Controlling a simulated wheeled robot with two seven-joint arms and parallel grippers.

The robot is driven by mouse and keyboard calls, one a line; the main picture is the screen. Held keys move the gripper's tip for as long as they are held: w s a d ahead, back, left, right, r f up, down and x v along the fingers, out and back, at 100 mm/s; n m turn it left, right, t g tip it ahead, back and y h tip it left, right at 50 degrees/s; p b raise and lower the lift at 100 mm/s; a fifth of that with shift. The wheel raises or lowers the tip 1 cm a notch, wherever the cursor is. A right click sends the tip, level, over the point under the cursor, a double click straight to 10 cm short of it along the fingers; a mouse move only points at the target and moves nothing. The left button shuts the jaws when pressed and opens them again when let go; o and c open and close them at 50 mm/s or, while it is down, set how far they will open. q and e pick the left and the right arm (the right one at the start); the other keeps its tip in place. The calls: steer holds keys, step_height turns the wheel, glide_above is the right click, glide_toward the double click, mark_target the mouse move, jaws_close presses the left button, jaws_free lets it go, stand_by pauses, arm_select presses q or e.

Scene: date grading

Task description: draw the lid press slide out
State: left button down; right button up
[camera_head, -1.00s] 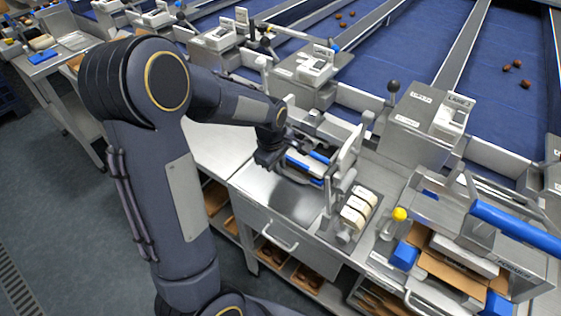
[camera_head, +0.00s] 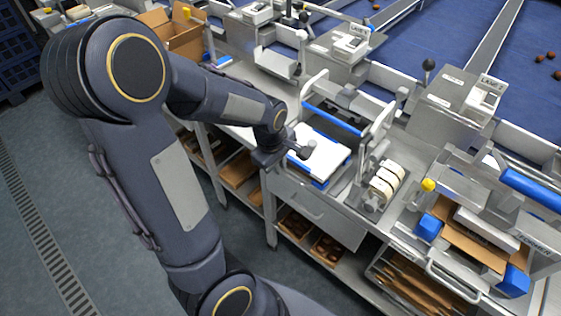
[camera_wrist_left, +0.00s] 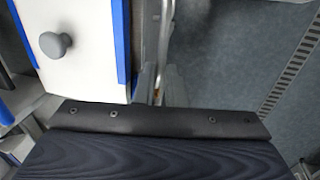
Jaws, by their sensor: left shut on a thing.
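The lid press slide (camera_head: 327,160) is a white plate with blue side edges. In the head view it sticks out from the lid press (camera_head: 336,119), a metal frame with a blue bar, toward my arm. The slide (camera_wrist_left: 92,25) fills the upper left of the left wrist view, with a round grey knob (camera_wrist_left: 55,45) on top. My right gripper is not in view.
Further right are a yellow knob (camera_head: 428,185) and a cardboard box with blue blocks (camera_head: 428,228). A drawer with a handle (camera_head: 303,208) lies below the slide. The floor at left is clear.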

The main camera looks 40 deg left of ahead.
arm_select(q)
steer(key=shift+s+f, duration=0.1)
steer(key=shift+s, duration=0.1)
steer(key=c, duration=1.8)
jaws_free()
steer(key=shift+s, duration=0.1)
steer(key=r, duration=0.2)
steer(key=s+r, duration=0.1)
steer(key=r, duration=0.4)
steer(key=shift+s+a+r+p, duration=0.1)
steer(key=shift+s+r+p, duration=0.05)
steer(key=shift+r+p, duration=0.2)
